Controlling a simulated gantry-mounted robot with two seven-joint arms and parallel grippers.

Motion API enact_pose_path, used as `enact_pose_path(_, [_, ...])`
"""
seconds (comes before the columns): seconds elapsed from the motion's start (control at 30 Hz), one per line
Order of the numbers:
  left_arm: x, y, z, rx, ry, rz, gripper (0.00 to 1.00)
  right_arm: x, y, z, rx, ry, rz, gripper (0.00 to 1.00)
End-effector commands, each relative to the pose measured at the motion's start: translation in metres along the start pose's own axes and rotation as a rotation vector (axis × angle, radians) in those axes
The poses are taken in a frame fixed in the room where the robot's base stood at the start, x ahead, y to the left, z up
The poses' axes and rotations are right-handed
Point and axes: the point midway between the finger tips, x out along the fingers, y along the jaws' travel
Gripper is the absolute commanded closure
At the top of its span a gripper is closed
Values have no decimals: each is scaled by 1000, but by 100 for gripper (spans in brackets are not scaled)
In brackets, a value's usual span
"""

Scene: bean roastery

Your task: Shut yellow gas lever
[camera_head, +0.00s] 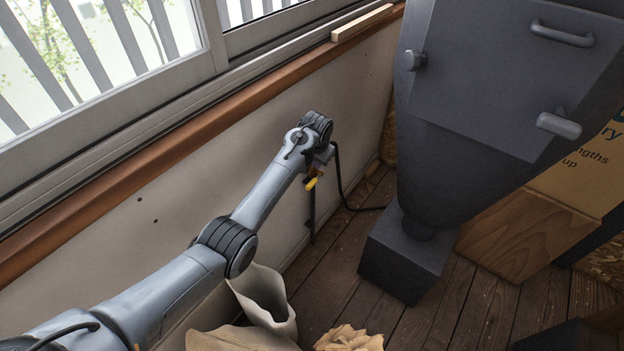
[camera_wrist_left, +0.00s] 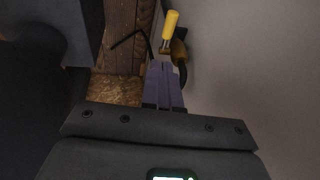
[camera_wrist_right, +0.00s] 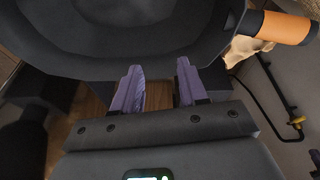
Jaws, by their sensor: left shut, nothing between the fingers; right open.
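The yellow gas lever (camera_head: 311,183) shows in the head view by the pale wall, at the upper part of a dark vertical pipe (camera_head: 311,215). In the left wrist view the lever (camera_wrist_left: 170,27) sticks up from its valve, just beyond the fingertips. My left gripper (camera_wrist_left: 161,66) is shut and empty. Its tips are close to the valve; I cannot tell whether they touch it. In the head view the wrist partly hides it. My right gripper (camera_wrist_right: 158,68) is open and empty in front of a dark rounded metal body. The lever (camera_wrist_right: 297,121) also shows small at that view's right edge.
A black hose (camera_head: 338,176) curves beside the valve to the floor. A large grey hopper machine (camera_head: 440,190) stands right of it. In the right wrist view an orange handle (camera_wrist_right: 285,28) sits at upper right.

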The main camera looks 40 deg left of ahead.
Motion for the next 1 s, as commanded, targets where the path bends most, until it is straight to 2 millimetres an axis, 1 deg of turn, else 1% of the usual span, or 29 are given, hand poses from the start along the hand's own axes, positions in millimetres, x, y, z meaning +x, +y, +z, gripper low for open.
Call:
enact_pose_path(0.03, [10, 0, 1, -1, -1, 0, 100, 7, 0, 2, -1, 0, 1, 57])
enact_pose_path(0.3, [60, 0, 2, -5, -1, 1, 100, 36, -1, 11, 0, 0, 1, 57])
enact_pose_path(0.4, [77, 0, 1, -5, 1, 1, 100, 48, -2, 15, 1, 1, 0, 57])
enact_pose_path(0.53, [94, 0, 1, -5, 1, 1, 100, 62, -3, 20, 4, 1, -2, 57])
enact_pose_path(0.6, [104, -4, 5, -5, 0, 0, 100, 68, -4, 21, 6, 1, -4, 57])
enact_pose_path(0.8, [119, -10, 10, -5, 2, 1, 100, 79, -5, 24, 9, 1, -6, 57])
enact_pose_path(1.0, [123, -12, 12, -5, 2, 2, 100, 82, -5, 26, 9, 1, -7, 57])
